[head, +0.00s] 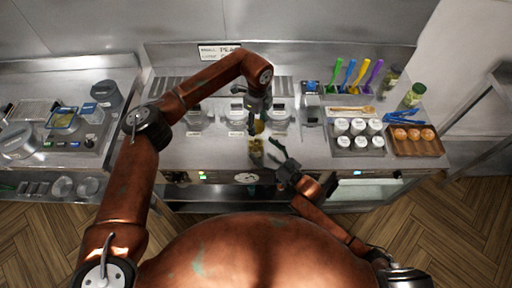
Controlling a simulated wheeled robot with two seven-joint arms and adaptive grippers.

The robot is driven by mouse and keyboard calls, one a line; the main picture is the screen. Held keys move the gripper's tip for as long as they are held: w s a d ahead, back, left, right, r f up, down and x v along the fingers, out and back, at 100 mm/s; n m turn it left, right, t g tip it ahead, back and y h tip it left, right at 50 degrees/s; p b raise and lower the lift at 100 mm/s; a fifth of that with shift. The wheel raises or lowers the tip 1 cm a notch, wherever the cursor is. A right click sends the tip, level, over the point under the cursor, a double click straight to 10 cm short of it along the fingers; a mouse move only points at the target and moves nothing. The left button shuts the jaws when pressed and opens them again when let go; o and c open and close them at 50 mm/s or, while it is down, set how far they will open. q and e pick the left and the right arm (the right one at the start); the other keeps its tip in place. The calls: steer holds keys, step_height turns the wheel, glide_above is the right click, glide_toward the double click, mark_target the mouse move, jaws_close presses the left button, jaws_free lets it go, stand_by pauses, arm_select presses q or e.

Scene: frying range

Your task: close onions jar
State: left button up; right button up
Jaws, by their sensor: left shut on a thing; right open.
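I cannot tell whether the lid touches the jar. My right gripper (278,160) is open and empty, close to the right side of the jar, with its fingers pointing up and left.
Several lidded containers (194,118) stand behind, on both sides of my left gripper. To the right are a tray of white cups (341,142), a tray of buns (430,149), blue tongs (405,117) and coloured utensils (349,72). The counter right of the jar (307,153) is clear.

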steer(key=shift+x, duration=2.1)
steer(key=shift+c, duration=0.6)
steer(key=c, duration=1.7)
arm_select(q)
glide_above(256, 145)
steer(key=w, duration=0.3)
steer(key=shift+s+d+f, duration=0.1)
steer(key=shift+d+f, duration=0.05)
steer(key=shift+f, duration=1.1)
steer(key=shift+d+f, duration=0.1)
steer(key=shift+f, duration=1.15)
steer(key=shift+f, duration=0.9)
steer(key=shift+f, duration=0.55)
